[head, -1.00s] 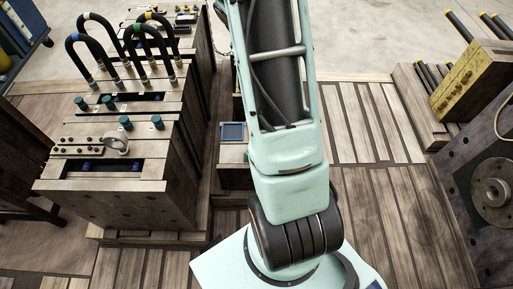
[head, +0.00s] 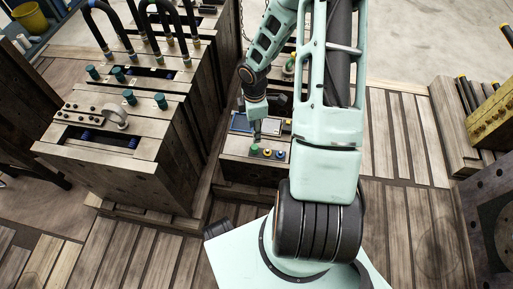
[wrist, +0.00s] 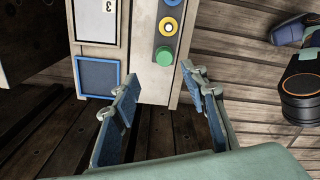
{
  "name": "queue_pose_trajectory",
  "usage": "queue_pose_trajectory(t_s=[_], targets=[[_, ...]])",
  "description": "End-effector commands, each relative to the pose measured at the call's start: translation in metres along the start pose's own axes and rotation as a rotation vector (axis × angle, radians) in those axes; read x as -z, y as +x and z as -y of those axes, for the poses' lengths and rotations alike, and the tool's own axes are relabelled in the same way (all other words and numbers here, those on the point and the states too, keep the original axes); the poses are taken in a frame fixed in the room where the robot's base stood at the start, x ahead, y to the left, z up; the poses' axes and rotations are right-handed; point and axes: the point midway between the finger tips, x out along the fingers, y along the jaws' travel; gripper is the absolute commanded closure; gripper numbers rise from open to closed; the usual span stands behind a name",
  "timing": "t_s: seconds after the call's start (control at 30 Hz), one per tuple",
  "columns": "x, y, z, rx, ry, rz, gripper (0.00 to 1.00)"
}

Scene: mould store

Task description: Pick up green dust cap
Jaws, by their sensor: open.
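A round green cap (head: 254,150) sits on the top of a small box (head: 238,174), at the left end of a row with a yellow cap (head: 267,152) and a blue cap (head: 280,154). In the wrist view the green cap (wrist: 165,56) lies just beyond the open fingers, between their lines. My gripper (wrist: 160,96) is open and empty, its two blue-padded fingers spread wide. In the head view my gripper (head: 256,136) hangs close above the green cap; whether it touches cannot be told there. In the wrist view the cap is apart from both fingers.
A blue-framed panel (wrist: 97,76) lies beside the cap row, with a white label (wrist: 96,20) above. Large mould blocks (head: 110,165) with several teal caps (head: 129,97) and black hoses (head: 160,25) stand left. Open slatted floor (head: 405,200) lies right.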

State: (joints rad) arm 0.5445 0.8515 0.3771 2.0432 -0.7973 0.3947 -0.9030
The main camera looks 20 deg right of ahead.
Motion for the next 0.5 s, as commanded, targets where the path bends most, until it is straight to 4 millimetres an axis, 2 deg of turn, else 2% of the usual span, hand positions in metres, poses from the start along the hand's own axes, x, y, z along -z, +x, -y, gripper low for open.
queue_pose_trajectory(t_s=[0.03,0.2,0.37,0.5], targets=[[0.0,0.012,0.001,0.003,-0.001,0.0,0.6],[0.0,0.038,0.001,0.002,0.0,0.001,0.6],[-0.001,0.048,0.001,0.0,0.0,0.002,0.6],[-0.001,0.063,0.005,0.002,0.001,0.002,0.6]])
